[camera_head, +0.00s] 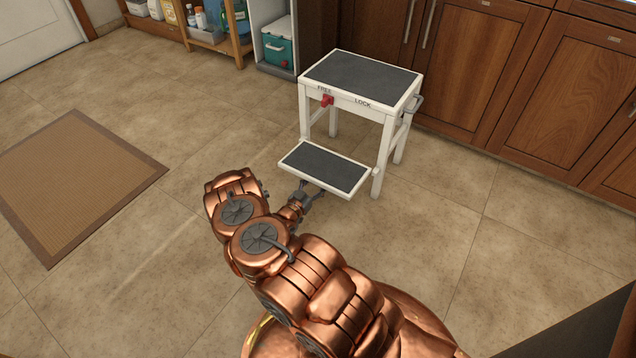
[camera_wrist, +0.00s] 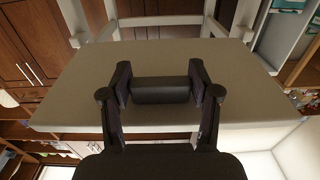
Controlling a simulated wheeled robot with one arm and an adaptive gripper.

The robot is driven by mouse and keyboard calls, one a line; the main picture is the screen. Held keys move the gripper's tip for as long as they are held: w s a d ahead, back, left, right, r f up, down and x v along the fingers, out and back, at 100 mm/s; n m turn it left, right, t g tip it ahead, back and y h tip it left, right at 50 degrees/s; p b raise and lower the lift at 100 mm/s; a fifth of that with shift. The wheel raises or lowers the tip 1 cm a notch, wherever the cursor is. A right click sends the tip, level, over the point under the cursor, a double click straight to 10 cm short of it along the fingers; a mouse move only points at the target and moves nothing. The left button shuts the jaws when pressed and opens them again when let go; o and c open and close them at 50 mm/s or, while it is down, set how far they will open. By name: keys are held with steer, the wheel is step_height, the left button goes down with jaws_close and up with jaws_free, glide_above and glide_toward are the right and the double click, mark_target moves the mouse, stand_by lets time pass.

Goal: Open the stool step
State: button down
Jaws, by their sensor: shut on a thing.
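The white stool (camera_head: 381,103) stands upright on the floor before the wooden cabinets, with a dark grey pad on top. Its step (camera_head: 325,168), white-edged with a dark pad, sticks out from the front at a low height and looks about level. A red knob (camera_head: 327,101) on the stool's front sits below the word FREE, left of the word LOCK. My gripper (camera_head: 312,193) is at the step's front edge. In the wrist view my gripper (camera_wrist: 160,78) is shut on a dark handle (camera_wrist: 160,95) against the step's pale surface (camera_wrist: 235,90).
A tan mat (camera_head: 77,180) lies on the floor at left. A low shelf (camera_head: 215,42) with bottles and a teal box (camera_head: 279,47) stand behind. Wooden cabinets (camera_head: 490,65) line the back right. The tiled floor around the stool's front is clear.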

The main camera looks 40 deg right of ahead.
steer(key=shift+f, duration=0.1)
stand_by(0.3)
steer(key=shift+c, duration=1.2)
jaws_free()
steer(key=v, duration=1.2)
